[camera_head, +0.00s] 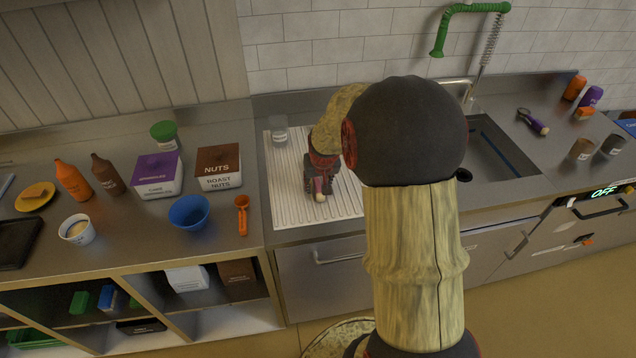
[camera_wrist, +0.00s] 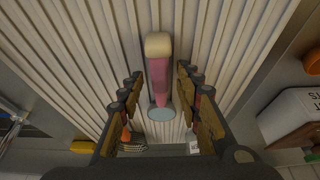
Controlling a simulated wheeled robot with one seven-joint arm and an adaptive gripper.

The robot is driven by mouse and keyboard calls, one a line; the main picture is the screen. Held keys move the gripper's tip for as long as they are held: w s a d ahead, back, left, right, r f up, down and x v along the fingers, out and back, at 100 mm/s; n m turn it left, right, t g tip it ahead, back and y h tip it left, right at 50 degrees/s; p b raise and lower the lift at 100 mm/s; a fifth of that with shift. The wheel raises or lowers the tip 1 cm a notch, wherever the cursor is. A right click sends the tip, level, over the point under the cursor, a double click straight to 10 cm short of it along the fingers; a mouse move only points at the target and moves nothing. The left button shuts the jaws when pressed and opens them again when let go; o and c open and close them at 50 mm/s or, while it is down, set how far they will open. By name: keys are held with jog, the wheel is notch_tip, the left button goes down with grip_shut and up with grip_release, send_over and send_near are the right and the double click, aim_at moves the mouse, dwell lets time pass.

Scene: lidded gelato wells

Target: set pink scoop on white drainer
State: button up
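The pink scoop (camera_wrist: 159,80) is at the white ribbed drainer (camera_wrist: 90,45), with its cream handle end toward the top of the wrist view and its grey end between my fingers. Only a bit of the scoop (camera_head: 319,187) shows in the head view, below my gripper (camera_head: 320,180). In the wrist view my gripper (camera_wrist: 160,82) is open, its fingers on either side of the scoop with gaps showing. The drainer (camera_head: 285,185) lies left of the sink. I cannot tell whether the scoop's whole length touches it.
A clear cup (camera_head: 279,130) stands at the drainer's back left corner. An orange scoop (camera_head: 242,214), blue bowl (camera_head: 188,212) and nuts box (camera_head: 218,168) are on the counter to the left. The sink (camera_head: 495,150) with its faucet is to the right. My arm hides part of the drainer.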

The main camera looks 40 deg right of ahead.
jog(key=s+a+r+n+p, duration=0.15)
jog(key=a+r, duration=0.25)
jog(key=r, duration=0.4)
jog(key=s+a+r+p, duration=0.25)
jog(key=a+r, duration=0.25)
jog(key=r, duration=0.3)
jog(key=s+a+r+n+t+y, duration=0.1)
jog(key=s+a+r, duration=0.3)
jog(key=s+a, duration=0.4)
jog(key=s+a+r+n+y, duration=0.1)
jog(key=s+a+r+n, duration=0.3)
jog(key=s+a, duration=0.3)
jog(key=a, duration=0.5)
jog(key=shift+s+t+b, duration=0.4)
